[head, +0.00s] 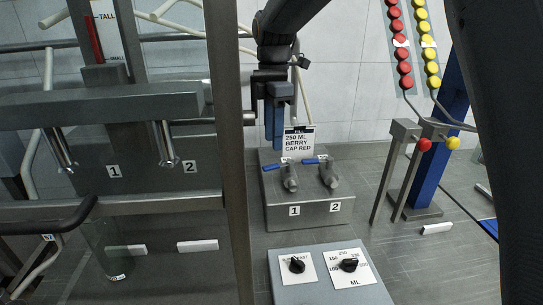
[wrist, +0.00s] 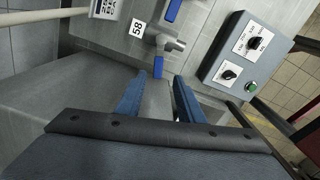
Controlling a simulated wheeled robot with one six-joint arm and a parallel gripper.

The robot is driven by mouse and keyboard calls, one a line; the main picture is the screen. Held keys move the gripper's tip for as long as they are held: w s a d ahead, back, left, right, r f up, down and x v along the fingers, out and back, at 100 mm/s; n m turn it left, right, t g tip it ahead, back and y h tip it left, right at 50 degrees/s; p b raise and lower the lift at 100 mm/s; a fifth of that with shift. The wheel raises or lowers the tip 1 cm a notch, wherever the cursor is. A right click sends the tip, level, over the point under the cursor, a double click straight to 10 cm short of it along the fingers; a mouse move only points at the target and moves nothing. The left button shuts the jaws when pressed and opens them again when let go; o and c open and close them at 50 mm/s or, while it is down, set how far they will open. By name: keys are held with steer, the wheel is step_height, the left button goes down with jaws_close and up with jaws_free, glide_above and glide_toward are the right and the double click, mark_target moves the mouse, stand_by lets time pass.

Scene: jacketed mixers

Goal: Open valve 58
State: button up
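In the wrist view, a white label reading 58 (wrist: 137,27) is on a grey steel block. Beside it is a metal valve (wrist: 166,42) with a blue lever (wrist: 158,67). My gripper (wrist: 158,84) is open, with its two blue fingers apart and nothing between them. The lever's end appears just beyond the gap between the fingertips; I cannot tell the depth between them. In the head view, my gripper (head: 274,122) hangs above the steel block (head: 308,213), which carries two nozzles and two blue levers. I cannot read 58 there.
A second blue lever (wrist: 172,10) is near the first. A control box (head: 322,278) with two black knobs stands in front of the block. A sign (head: 298,140) reads 250 ML BERRY CAP RED. A steel post (head: 230,150) stands left of my gripper.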

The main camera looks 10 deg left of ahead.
mark_target(272, 166)
steer(key=shift+a, duration=0.25)
steer(key=shift+f+n, duration=0.3)
steer(key=shift+f, duration=0.1)
steer(key=shift+f+p, duration=1.25)
steer(key=shift+f, duration=2.1)
steer(key=shift+c, duration=0.4)
jaws_close()
